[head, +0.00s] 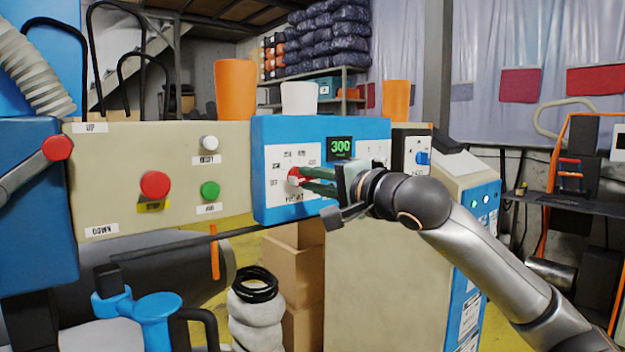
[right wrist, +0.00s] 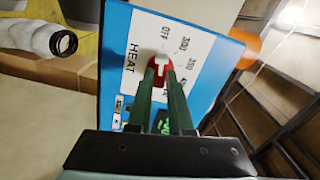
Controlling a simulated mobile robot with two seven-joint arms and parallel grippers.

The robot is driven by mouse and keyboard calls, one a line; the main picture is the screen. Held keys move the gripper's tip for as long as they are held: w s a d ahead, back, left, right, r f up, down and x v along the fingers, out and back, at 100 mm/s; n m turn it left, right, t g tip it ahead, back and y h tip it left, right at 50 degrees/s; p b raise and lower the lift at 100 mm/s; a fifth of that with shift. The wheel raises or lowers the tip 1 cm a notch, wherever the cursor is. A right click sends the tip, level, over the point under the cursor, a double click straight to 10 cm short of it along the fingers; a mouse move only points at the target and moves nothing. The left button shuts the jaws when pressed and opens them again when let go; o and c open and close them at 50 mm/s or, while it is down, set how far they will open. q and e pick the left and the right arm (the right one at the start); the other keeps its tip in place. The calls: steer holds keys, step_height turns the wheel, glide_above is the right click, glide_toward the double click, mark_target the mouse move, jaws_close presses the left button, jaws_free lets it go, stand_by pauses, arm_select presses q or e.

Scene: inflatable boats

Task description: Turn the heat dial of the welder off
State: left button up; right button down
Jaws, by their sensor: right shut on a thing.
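The welder's blue control box (head: 262,215) has a white panel with a red heat dial (head: 293,175) that carries a white pointer. The dial also shows in the right wrist view (right wrist: 161,75), near the printed words OFF and HEAT. I cannot tell exactly which mark the pointer is at. A green display (head: 341,148) above reads 300. My right gripper (head: 303,180) is shut on the dial, with one green finger on each side of it in the right wrist view (right wrist: 161,82). My left gripper is not in view.
Left of the box, a beige panel (head: 115,200) has red, green and white buttons. Orange cups (head: 235,90) and a white cup (head: 299,99) stand on top. A blue switch (head: 423,158) is on the panel to the right. Cardboard boxes (head: 305,285) stand below.

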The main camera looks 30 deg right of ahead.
steer(key=c, duration=0.8)
jaws_free()
steer(key=s+b, duration=0.1)
steer(key=s, duration=0.3)
steer(key=s+b, duration=0.2)
steer(key=s, duration=0.2)
steer(key=s+d+b, duration=0.1)
steer(key=s, duration=0.3)
steer(key=shift+s, duration=0.3)
